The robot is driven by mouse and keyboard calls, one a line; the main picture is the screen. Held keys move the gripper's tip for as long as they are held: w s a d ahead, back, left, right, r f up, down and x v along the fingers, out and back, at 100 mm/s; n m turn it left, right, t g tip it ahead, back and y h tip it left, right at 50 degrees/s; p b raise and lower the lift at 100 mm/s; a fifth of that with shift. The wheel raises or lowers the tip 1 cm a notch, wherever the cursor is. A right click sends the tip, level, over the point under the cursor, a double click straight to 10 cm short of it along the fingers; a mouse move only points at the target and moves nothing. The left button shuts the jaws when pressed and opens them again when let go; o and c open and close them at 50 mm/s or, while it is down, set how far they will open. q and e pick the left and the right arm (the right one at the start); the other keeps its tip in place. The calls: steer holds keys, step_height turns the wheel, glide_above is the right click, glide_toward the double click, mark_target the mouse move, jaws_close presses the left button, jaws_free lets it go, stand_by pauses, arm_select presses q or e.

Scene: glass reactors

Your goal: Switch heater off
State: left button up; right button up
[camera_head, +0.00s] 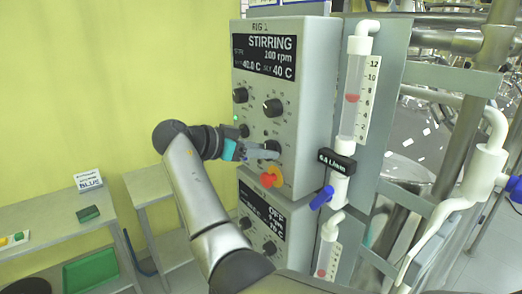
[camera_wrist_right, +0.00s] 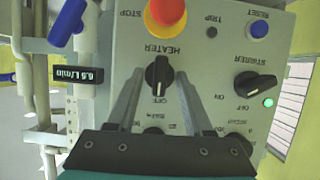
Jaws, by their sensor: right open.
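The rig's grey control box (camera_head: 310,120) stands at the centre, its display (camera_head: 268,58) reading STIRRING, 100 rpm and 40 C. In the wrist view, which is upside down, the black HEATER knob (camera_wrist_right: 158,75) has its grip bar standing vertical, one end towards the OFF label (camera_wrist_right: 158,99). My right gripper (camera_head: 268,153) is at the panel face, open. Its two fingers lie either side of the heater knob with gaps visible; the wrist view shows the fingertips (camera_wrist_right: 160,71) around it. Contact cannot be told. My left gripper is not in view.
A red stop button (camera_head: 271,177) sits just below the heater knob. The STIRRER knob (camera_wrist_right: 253,85) and green light (camera_wrist_right: 268,102) are beside it. A flow meter (camera_head: 357,90) with a blue valve handle (camera_head: 322,197) stands right. A second box (camera_head: 262,215) is below.

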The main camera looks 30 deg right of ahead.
steer(key=b+v, duration=0.3)
steer(key=v, duration=1.2)
steer(key=shift+r+b, duration=0.15)
steer(key=shift+b, duration=0.2)
